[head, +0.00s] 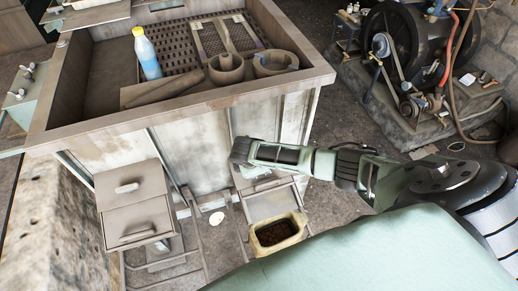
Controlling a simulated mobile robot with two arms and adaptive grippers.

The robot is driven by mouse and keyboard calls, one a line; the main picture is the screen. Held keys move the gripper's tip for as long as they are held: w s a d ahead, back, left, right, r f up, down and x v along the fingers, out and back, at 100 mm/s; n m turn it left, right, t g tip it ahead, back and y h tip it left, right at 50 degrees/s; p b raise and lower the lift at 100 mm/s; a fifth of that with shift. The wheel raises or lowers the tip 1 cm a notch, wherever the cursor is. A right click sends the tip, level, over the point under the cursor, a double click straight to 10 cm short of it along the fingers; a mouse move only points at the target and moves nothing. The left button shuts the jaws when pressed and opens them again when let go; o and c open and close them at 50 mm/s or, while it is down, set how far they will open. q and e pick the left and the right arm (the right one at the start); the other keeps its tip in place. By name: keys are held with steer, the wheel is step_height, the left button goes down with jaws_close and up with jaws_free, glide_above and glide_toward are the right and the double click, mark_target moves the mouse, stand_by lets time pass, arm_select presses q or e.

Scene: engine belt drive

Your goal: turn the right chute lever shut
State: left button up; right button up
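The right chute (270,203) is on the front of the large metal hopper (180,105), above a yellowish container (276,234) with dark contents. My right arm reaches in from the right, and my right gripper (241,152) is at the upper part of this chute, close to the hopper's front wall. The gripper and wrist cover the area where the chute's lever would be, so the lever's position and any contact are hidden. Whether the fingers are open or shut does not show. My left gripper is not in view.
The left chute (135,205) has two handles on its face. An engine with a large flywheel (405,45) is at the back right. Thin metal rails stand beside the chutes.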

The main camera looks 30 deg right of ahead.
steer(key=o, duration=0.3)
steer(key=shift+r, duration=0.1)
steer(key=v, duration=1.2)
steer(key=shift+s, duration=0.15)
